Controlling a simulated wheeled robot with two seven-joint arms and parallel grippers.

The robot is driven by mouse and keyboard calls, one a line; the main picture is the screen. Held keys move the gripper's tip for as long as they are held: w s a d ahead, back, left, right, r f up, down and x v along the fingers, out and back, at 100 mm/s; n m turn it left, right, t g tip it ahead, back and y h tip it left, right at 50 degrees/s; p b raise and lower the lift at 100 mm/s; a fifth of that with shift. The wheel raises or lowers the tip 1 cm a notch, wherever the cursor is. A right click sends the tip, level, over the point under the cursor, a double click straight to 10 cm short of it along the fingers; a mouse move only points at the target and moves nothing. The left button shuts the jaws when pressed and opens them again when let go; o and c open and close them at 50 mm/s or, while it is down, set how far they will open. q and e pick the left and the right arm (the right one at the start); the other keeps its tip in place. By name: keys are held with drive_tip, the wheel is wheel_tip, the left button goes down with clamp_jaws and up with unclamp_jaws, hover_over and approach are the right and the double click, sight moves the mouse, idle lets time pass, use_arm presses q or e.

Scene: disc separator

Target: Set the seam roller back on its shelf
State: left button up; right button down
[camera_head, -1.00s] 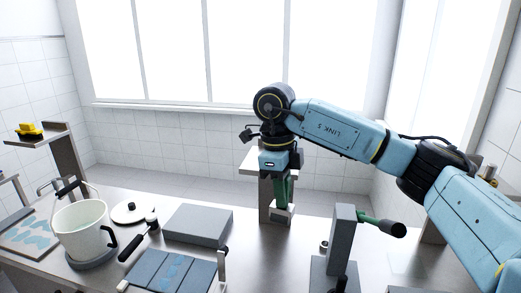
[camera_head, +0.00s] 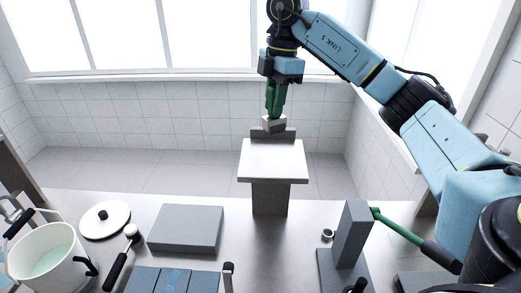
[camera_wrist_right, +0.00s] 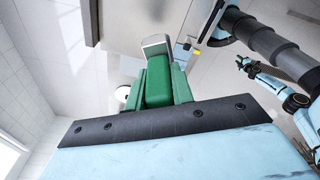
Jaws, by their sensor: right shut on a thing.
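My right gripper (camera_head: 275,112) is shut on a tool with a green body and a grey-white end, which I take to be the seam roller (camera_head: 274,124). It hangs with the grey-white end down. In the right wrist view the seam roller (camera_wrist_right: 158,85) sits between the green fingers, its grey end beyond them. The shelf (camera_head: 273,163) is a pale plate on a grey post with an upright piece at its back. In the head view the roller overlaps the top of this back piece; I cannot tell whether they touch.
A grey block (camera_head: 187,228), a white lid (camera_head: 105,219), a black-handled tool (camera_head: 116,270) and a white pot (camera_head: 47,257) stand left on the bench. A grey stand (camera_head: 353,235) with a green lever (camera_head: 398,229) stands right of the shelf. The shelf plate is bare.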

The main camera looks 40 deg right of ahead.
sight(274, 136)
drive_tip(key=shift+w+d+r+m, duration=0.15)
drive_tip(key=shift+w+r+m, duration=0.1)
drive_tip(key=shift+m, duration=0.15)
drive_tip(key=shift+w+f, duration=0.1)
drive_tip(key=shift+f, duration=0.2)
drive_tip(key=shift+m, duration=0.3)
drive_tip(key=f, duration=0.5)
drive_tip(key=shift+s+d, duration=0.1)
drive_tip(key=shift+s, duration=0.1)
drive_tip(key=shift+w+f+p, duration=0.1)
drive_tip(key=shift+f+p, duration=0.2)
drive_tip(key=shift+f, duration=1.8)
drive_tip(key=shift+f, duration=0.2)
drive_tip(key=c, duration=1.2)
unclamp_jaws()
